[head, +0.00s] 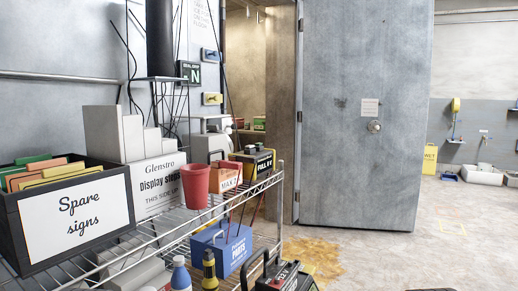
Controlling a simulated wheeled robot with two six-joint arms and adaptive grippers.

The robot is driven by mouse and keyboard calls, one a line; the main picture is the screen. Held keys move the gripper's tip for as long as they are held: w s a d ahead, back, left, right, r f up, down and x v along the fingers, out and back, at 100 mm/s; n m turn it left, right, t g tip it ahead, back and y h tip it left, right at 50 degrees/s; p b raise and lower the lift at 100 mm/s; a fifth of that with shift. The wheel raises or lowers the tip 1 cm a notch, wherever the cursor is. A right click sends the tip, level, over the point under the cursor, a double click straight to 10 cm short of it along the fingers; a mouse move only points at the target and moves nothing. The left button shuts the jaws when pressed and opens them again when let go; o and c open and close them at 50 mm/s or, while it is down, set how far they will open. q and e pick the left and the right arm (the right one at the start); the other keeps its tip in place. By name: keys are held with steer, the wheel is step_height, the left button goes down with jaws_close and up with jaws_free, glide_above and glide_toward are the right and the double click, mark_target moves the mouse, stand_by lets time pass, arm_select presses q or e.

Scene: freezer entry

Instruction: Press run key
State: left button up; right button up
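I cannot make out a key marked run in the head view. A black device with a handle and small red and pale details (286,277) stands at the bottom edge, partly cut off; its markings are too small to read. Neither of my grippers is in view. A dark shape at the bottom edge, right of centre, is too cut off to identify.
A wire shelf (180,221) at left holds a black "Spare signs" box (75,215), a "Glenstro" carton (160,188), a red cup (195,185) and a blue case (221,248). A big grey door (360,150) stands open. The floor at right (440,240) is mostly clear.

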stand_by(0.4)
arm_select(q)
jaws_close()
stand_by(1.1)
